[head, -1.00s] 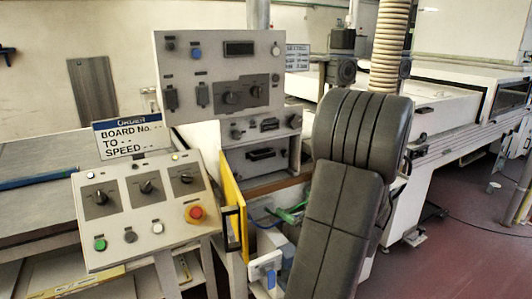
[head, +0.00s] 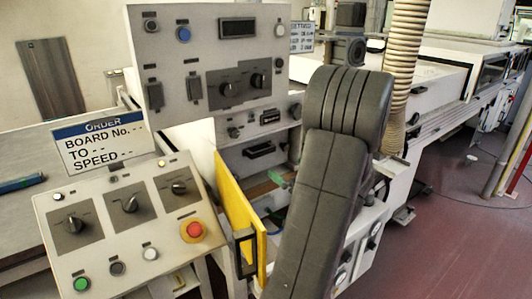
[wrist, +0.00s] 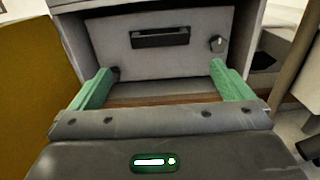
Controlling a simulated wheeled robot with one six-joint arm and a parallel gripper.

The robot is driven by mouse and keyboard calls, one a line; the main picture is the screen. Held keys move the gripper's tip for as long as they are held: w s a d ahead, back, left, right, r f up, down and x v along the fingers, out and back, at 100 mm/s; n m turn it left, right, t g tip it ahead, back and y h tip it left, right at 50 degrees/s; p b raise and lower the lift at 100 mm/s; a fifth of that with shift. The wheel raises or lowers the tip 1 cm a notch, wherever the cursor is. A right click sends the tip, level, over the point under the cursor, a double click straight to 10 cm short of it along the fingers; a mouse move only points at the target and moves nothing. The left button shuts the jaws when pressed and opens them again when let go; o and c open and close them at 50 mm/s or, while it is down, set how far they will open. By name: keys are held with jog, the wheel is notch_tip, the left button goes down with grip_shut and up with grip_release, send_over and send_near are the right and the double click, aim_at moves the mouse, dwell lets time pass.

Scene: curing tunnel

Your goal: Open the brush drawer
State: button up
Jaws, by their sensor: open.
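A grey drawer front (wrist: 190,65) with a black slotted handle (wrist: 160,37) and a small round knob (wrist: 216,44) fills the upper wrist view. It sits inside a grey housing and looks shut. It is likely the brush drawer; no label is readable. The same front, with its handle (head: 259,150), shows in the head view below the control box. My gripper (wrist: 160,85) has green fingers spread wide, one at each side, pointing at the front with nothing between them. The gap to the handle is hard to judge. In the head view my arm hides most of the gripper.
A yellow panel (head: 238,215) with a black handle (head: 245,250) stands out just left of the drawer; it also borders the wrist view (wrist: 35,85). A sloped control panel (head: 125,235) with a red button (head: 194,230) stands left. Red floor (head: 460,240) is open at right.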

aim_at(264, 153)
jog(key=p+x, duration=0.2)
jog(key=x, duration=0.9)
jog(key=shift+w+a, duration=0.2)
jog(key=shift+w, duration=0.1)
jog(key=shift+c, duration=0.2)
